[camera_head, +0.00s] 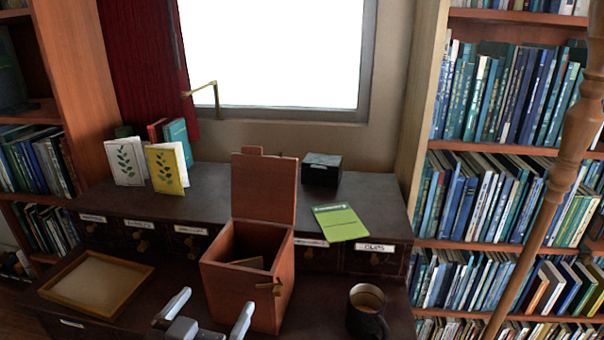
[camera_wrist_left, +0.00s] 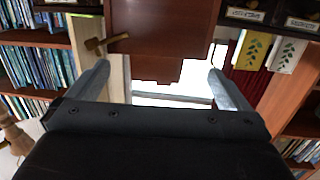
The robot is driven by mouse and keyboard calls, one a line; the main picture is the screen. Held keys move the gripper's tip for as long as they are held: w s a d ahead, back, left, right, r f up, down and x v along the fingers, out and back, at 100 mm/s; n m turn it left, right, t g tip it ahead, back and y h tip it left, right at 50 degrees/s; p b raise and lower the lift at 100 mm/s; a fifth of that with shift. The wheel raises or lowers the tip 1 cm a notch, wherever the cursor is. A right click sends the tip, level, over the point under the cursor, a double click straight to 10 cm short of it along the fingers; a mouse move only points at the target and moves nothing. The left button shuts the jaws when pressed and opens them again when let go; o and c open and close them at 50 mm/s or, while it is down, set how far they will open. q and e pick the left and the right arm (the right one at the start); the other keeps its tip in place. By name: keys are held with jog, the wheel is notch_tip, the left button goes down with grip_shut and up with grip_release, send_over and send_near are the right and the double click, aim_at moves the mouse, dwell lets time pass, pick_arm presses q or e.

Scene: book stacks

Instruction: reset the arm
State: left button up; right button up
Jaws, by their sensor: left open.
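My left gripper (camera_head: 212,306) shows at the bottom of the head view, its two grey fingers apart and nothing between them. It is in front of a reddish wooden box (camera_head: 222,289), to its lower left in the picture. The box stands on the desk with its lid (camera_head: 264,187) raised; a small tan piece lies inside. In the left wrist view my open gripper (camera_wrist_left: 158,74) faces the box front (camera_wrist_left: 165,28) with its brass latch (camera_wrist_left: 105,43), and the picture looks upside down. I cannot tell the exact gap to the box. My right gripper is out of view.
A dark mug (camera_head: 368,322) stands right of the box, and a wooden tray (camera_head: 60,298) lies to the left. A green book (camera_head: 340,223), a black box (camera_head: 321,169) and upright books (camera_head: 167,168) are on the raised back shelf. Bookcases flank the desk.

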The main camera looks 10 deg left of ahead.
pick_arm(q)
jog(key=s+a+f+g+y, duration=0.1)
jog(key=s+a+f+g, duration=0.2)
jog(key=f, duration=0.4)
jog(key=s+a+f+g+y, duration=0.1)
jog(key=s+a+f+g, duration=0.1)
jog(key=s+f+g, duration=0.4)
jog(key=s+a+f+n+g+y, duration=0.2)
jog(key=s+a+f+g, duration=0.35)
jog(key=s+f, duration=0.65)
jog(key=s+p+x, duration=0.1)
jog(key=p+x, duration=0.2)
jog(key=x, duration=0.5)
jog(key=s+d+f+p+x, duration=0.1)
jog(key=s+p+x, duration=0.1)
jog(key=x, duration=0.5)
jog(key=s+f+g+h+p, duration=0.1)
jog(key=s+f+p, duration=0.4)
jog(key=s+f, duration=0.7)
jog(key=shift+s+d+p, duration=0.35)
jog(key=shift+s+d, duration=0.15)
jog(key=shift+s, duration=1.35)
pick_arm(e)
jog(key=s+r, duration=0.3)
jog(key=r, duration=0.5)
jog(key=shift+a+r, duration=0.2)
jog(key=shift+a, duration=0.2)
